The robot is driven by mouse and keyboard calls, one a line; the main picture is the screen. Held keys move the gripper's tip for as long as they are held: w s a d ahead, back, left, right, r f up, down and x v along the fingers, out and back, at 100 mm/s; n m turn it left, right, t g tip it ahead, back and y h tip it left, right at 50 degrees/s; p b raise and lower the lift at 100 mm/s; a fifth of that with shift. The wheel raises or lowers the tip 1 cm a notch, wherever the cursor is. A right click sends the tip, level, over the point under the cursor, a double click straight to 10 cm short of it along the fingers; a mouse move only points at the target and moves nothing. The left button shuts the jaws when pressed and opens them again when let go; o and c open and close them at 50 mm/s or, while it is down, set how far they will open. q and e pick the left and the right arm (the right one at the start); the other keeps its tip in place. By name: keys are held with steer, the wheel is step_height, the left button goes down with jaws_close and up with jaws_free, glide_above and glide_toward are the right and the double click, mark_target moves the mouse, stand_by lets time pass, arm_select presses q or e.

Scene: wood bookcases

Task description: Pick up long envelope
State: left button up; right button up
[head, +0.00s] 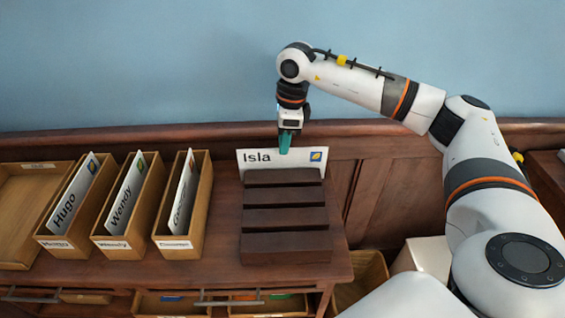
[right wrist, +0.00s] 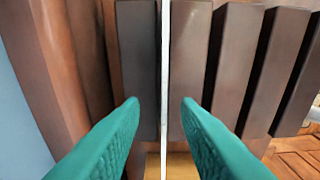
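The long envelope (head: 258,163), white with "Isla" and a blue and yellow stamp, stands upright in the rearmost slot of a dark slatted rack (head: 285,220). Its lower part is hidden by the slats. My right gripper (head: 286,142) points down at the envelope's top edge. In the right wrist view the envelope (right wrist: 165,60) shows edge-on as a thin white strip. The teal fingers of my right gripper (right wrist: 160,103) are open on either side of it, with a gap visible on each side. My left gripper is not in view.
Wooden boxes (head: 204,215) with name labels hold upright envelopes marked "Hugo" and "Wendy" and a third, left of the rack. An emptier wooden tray (head: 28,240) is at the far left. A raised wooden ledge (head: 100,140) runs behind, against the blue wall.

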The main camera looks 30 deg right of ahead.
steer(key=f, duration=0.4)
steer(key=shift+a+p, duration=0.25)
steer(key=shift+p, duration=0.05)
jaws_close()
steer(key=shift+r, duration=0.1)
step_height(320, 180, up, 10)
steer(key=shift+f+b, duration=0.1)
steer(key=shift+b, duration=0.45)
